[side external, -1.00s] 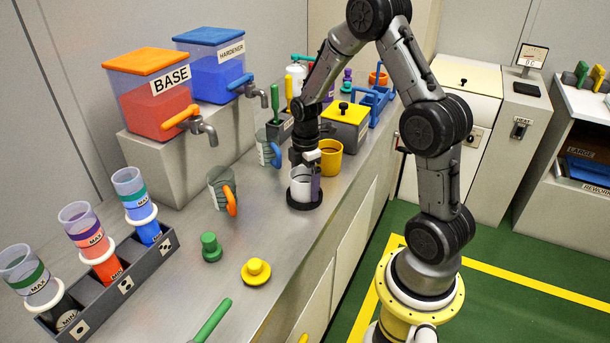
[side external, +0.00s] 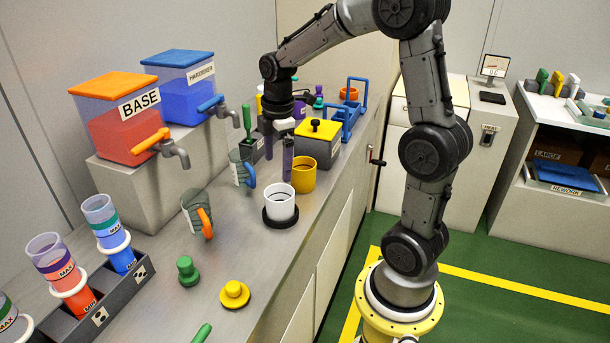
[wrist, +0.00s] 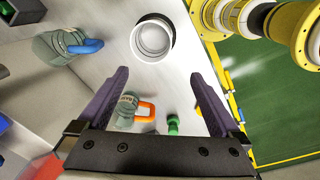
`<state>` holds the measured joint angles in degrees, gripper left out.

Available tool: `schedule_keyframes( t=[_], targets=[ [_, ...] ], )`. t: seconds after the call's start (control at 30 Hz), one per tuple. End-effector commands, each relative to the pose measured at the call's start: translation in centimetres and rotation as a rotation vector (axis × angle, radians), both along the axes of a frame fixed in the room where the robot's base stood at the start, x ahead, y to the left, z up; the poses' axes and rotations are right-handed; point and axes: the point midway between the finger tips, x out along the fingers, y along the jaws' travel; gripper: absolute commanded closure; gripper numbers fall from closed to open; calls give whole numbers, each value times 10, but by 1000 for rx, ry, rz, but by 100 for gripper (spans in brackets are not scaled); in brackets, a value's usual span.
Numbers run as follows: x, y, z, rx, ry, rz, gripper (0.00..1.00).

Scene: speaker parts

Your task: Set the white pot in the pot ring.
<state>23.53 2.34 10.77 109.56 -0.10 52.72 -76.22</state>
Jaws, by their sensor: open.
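The white pot (side external: 280,203) stands upright in the black pot ring (side external: 281,221) on the steel bench. The ring shows around the pot's foot. In the wrist view the white pot (wrist: 152,38) is seen from above and looks empty, above the space between the fingers. My gripper (side external: 278,172) is open and empty, with its purple fingers apart. It is raised behind the pot and clear of it. In the wrist view the fingers of my gripper (wrist: 165,78) are spread wide with nothing between them.
A yellow pot (side external: 304,174) stands close behind the white pot, near my fingers. Measuring jugs with an orange handle (side external: 197,213) and a blue handle (side external: 242,168) stand to the left. A green knob (side external: 188,271) and a yellow lid (side external: 235,294) lie in front. Bench between is clear.

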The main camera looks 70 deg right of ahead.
Motion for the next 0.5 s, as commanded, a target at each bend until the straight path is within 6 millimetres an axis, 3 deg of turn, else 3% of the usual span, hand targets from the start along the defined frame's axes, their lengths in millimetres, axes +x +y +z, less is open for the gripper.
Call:
schedule_keyframes(
  t=[0.1, 0.2, 0.33, 0.5],
  targets=[
    [-25, 41, 35, -3, -96, -160, 0],
    [-52, 72, 55, 23, -177, -317, 0],
    [-93, 106, 69, 89, -276, -519, 0],
    [-136, 131, 71, 200, -366, -737, 0]
  ],
)
